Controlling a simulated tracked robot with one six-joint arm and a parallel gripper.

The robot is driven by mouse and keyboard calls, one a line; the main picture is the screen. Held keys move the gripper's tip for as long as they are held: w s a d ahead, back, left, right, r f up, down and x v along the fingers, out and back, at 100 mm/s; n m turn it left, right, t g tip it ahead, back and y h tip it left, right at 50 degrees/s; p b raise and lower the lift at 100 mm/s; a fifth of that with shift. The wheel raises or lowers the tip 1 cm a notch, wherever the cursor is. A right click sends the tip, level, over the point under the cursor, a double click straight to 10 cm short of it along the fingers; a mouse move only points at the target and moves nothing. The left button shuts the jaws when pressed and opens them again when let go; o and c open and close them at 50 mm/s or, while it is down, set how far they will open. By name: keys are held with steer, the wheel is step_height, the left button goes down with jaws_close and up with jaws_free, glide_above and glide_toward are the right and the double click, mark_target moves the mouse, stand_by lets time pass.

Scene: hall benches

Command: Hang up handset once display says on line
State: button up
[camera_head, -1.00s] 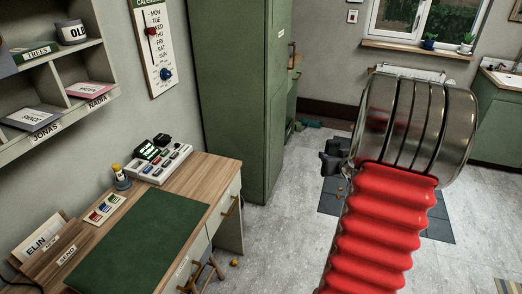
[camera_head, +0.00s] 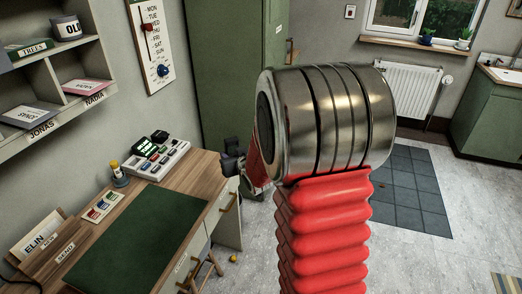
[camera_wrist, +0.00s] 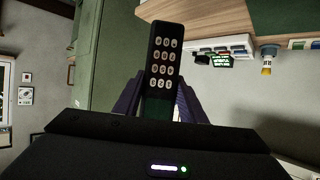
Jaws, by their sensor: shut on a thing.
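In the wrist view a black handset (camera_wrist: 163,65) with a pale keypad stands between the two dark fingers of my gripper (camera_wrist: 158,103), which is shut on it. In the head view my gripper (camera_head: 232,165) is a small dark shape just right of the desk, partly hidden by my arm. The handset cannot be told apart there. The pale console (camera_head: 158,164) with coloured keys sits at the back of the desk. Its lit green display (camera_head: 145,147) has text too small to read; the display also shows in the wrist view (camera_wrist: 220,60). A small black block (camera_head: 160,136) is beside the display.
The wooden desk (camera_head: 205,172) carries a green mat (camera_head: 140,238), a card with coloured tabs (camera_head: 103,207), a yellow-topped bottle (camera_head: 117,173) and a letter rack (camera_head: 45,245). A shelf (camera_head: 97,65) hangs above left. A green cabinet (camera_head: 220,75) stands behind. Open floor lies right.

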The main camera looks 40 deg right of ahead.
steer(key=a+n+y, duration=0.2)
steer(key=a, duration=1.9)
steer(key=shift+w+f+y, duration=0.35)
steer(key=shift+w+y, duration=0.05)
